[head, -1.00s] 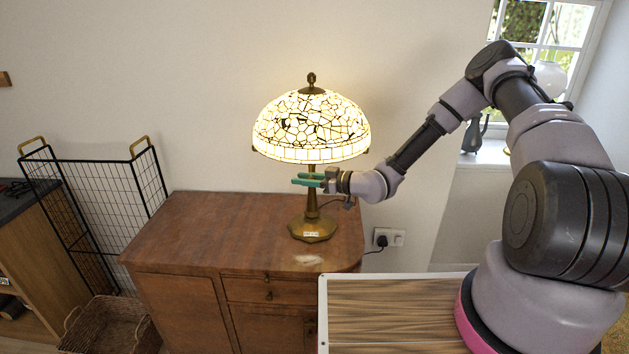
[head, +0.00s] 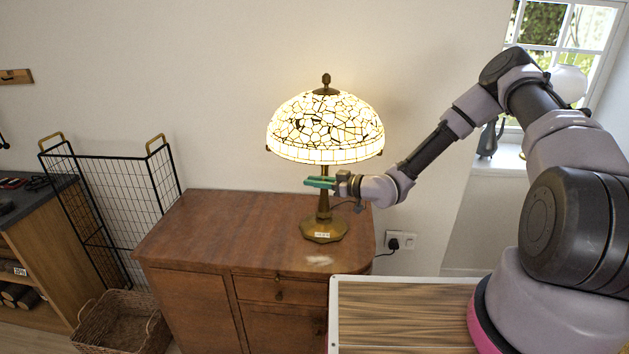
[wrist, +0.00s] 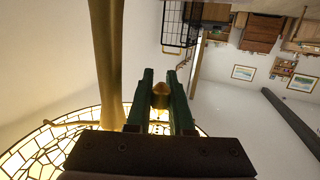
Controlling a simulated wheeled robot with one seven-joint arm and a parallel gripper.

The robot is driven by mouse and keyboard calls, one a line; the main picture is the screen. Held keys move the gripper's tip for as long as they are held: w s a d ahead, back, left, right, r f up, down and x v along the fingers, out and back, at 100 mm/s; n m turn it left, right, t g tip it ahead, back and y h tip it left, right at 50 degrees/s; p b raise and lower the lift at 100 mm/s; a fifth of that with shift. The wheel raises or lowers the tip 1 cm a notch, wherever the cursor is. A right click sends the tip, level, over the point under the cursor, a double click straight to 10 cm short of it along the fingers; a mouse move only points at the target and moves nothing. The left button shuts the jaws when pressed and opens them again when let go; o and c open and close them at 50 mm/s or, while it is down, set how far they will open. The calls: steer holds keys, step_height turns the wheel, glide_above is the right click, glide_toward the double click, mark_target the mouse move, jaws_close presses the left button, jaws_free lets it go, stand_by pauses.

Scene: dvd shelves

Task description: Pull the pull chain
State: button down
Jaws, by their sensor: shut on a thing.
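The table lamp (head: 325,128) has a leaded-glass shade and a brass stem and foot. It is lit and stands on a wooden cabinet. My gripper (head: 320,182), with green fingers, is just under the shade, in front of the stem. In the wrist view my gripper (wrist: 160,84) is closed around a small brass pull-chain end (wrist: 160,96), with a finger on either side. The stem (wrist: 106,60) is to the left of the fingers there, apart from them. The chain above its end cannot be made out, and the chain is too small to tell in the head view.
The wooden cabinet (head: 200,225) has free room left of the lamp. A wire basket rack (head: 125,205) and a wicker basket (head: 118,325) stand to its left. A wall socket with a plug (head: 400,242) is at right, and a window (head: 565,45) is behind my arm.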

steer(key=shift+f, duration=0.2)
steer(key=c, duration=1.2)
jaws_free()
steer(key=o, duration=0.5)
steer(key=shift+d, duration=0.15)
steer(key=v, duration=1)
steer(key=shift+s+d, duration=0.2)
steer(key=shift+d, duration=0.05)
